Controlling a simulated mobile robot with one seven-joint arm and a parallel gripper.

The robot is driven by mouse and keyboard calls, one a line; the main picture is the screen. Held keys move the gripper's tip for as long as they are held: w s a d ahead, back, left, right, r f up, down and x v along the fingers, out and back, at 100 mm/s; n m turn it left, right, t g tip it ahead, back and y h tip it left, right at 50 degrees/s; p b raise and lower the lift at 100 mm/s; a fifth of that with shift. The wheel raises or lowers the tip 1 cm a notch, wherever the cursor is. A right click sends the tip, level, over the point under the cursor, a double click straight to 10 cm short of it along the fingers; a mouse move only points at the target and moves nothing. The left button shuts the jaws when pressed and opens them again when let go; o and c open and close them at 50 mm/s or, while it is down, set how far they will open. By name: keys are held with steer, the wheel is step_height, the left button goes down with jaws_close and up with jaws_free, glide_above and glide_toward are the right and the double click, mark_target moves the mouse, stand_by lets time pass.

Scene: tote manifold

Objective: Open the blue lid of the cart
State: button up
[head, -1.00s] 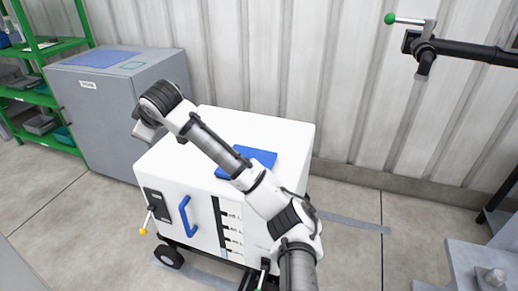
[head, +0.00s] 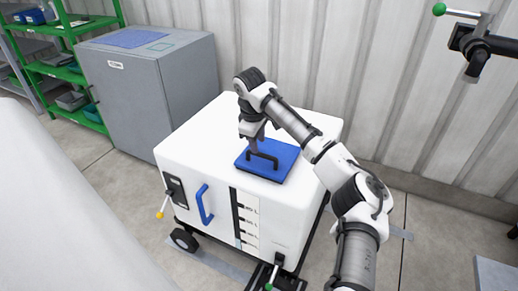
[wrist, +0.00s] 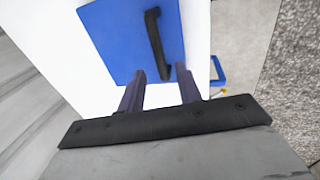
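The white cart (head: 215,140) stands in the middle of the head view. Its square blue lid (head: 282,153) lies flat in the cart's top and looks closed. A black bar handle (head: 262,158) stands up from the lid; it also shows in the wrist view (wrist: 154,40). My gripper (head: 252,146) points down over the lid, close to the handle. In the wrist view my two fingers (wrist: 160,70) are apart, with the handle's near end between or just beyond their tips. I cannot tell whether they touch it.
A blue handle (head: 204,205) and a yellow-tipped lever (head: 162,207) are on the cart's front. A grey cabinet (head: 150,90) stands behind left, beside green shelving (head: 95,75). The corrugated wall (head: 370,90) is behind the cart. A black pipe with a green-knobbed lever (head: 460,12) is upper right.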

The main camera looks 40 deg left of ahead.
mark_target(259, 154)
steer(key=shift+w+a+f, duration=0.1)
steer(key=shift+w+f, duration=0.15)
steer(key=shift+f, duration=0.8)
steer(key=shift+w+a+f, duration=0.1)
steer(key=shift+w+f, duration=0.1)
steer(key=shift+f, duration=0.85)
steer(key=shift+c, duration=0.2)
jaws_close()
